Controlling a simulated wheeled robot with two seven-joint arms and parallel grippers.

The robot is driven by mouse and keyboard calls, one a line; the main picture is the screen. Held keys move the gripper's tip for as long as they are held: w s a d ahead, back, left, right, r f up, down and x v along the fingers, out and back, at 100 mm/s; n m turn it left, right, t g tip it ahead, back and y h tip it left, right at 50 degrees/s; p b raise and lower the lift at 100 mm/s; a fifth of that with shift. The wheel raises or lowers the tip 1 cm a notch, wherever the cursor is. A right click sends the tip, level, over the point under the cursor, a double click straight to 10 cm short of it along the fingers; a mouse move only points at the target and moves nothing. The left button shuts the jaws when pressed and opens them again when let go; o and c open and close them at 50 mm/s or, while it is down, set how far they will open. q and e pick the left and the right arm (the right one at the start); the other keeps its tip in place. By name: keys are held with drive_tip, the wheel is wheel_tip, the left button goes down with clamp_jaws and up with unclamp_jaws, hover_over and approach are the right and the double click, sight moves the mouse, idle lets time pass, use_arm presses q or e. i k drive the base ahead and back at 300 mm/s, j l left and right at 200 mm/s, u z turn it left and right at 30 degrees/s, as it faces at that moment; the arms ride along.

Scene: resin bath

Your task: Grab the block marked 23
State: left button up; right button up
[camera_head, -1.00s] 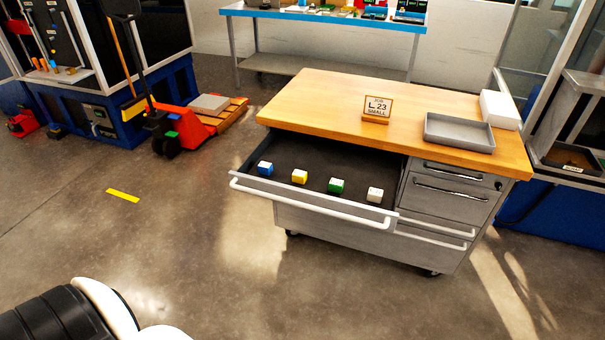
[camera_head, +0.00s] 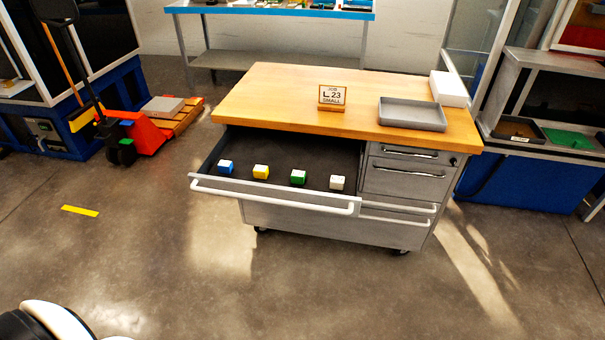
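A row of small blocks with white tops lies in the open drawer (camera_head: 330,155) of the workbench: a blue block (camera_head: 226,168), a yellow block (camera_head: 261,172), a green block (camera_head: 298,177) and a white block (camera_head: 337,183). No number on any block can be read at this size. Neither of my grippers is in view.
A grey tray (camera_head: 412,114) and a white box (camera_head: 449,89) sit on the wooden bench top (camera_head: 270,90). A red pallet jack (camera_head: 142,134) stands at the left. A blue-edged table (camera_head: 270,12) is behind. The floor (camera_head: 290,290) before the drawer is clear.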

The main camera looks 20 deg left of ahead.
sight(224, 168)
drive_tip(key=u, duration=1.35)
drive_tip(key=i+l+u, duration=0.15)
drive_tip(key=u, duration=0.2)
drive_tip(key=i+l+u, duration=0.15)
drive_tip(key=l+u, duration=0.2)
drive_tip(key=i+l+u, duration=0.1)
drive_tip(key=l+u, duration=0.55)
drive_tip(key=l, duration=0.1)
